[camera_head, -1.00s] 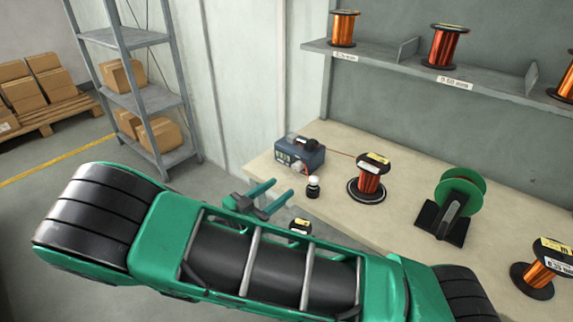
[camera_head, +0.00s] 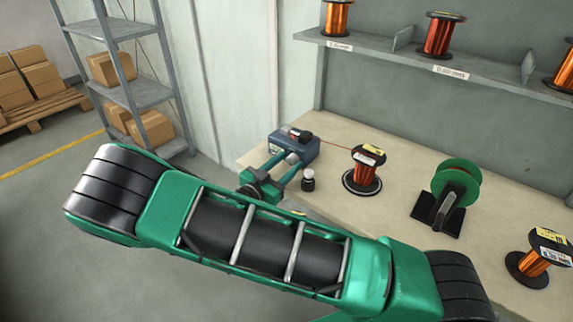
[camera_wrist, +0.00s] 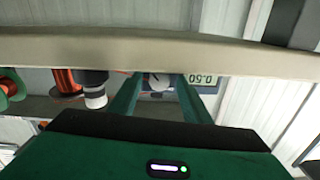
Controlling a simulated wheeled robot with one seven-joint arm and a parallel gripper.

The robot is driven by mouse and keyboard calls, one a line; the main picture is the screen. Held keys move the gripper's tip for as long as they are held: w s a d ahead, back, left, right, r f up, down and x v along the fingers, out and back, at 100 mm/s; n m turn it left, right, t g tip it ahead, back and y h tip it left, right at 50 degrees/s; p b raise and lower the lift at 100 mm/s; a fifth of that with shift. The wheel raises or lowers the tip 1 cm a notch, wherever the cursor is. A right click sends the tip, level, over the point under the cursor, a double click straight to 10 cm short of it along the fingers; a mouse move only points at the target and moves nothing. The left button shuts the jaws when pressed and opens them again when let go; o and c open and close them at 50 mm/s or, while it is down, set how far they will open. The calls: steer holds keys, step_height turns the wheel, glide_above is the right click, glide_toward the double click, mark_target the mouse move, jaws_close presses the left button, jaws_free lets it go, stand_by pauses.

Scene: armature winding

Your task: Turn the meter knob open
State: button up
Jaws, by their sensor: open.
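The meter (camera_head: 305,146) is a blue-grey box with black parts on top, at the left end of the bench. In the wrist view, which looks upside down, its display (camera_wrist: 201,79) reads 0.50. Its round knob (camera_wrist: 158,83) with a pale pointer shows beside the display. My gripper (camera_head: 288,159) is open, its two green fingers reaching to the meter's front. In the wrist view, the fingers of my gripper (camera_wrist: 158,78) stand on either side of the knob. I cannot tell whether they touch it. In the head view the fingers hide the knob.
A small black-and-white jar (camera_head: 308,180) stands just right of the fingers. A copper spool (camera_head: 364,173) and a green reel on a black stand (camera_head: 454,190) are further right on the bench (camera_head: 398,160). A shelf (camera_head: 400,50) with spools hangs above.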

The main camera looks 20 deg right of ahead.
steer(key=shift+d, duration=0.1)
steer(key=c, duration=1)
steer(key=shift+c, duration=0.2)
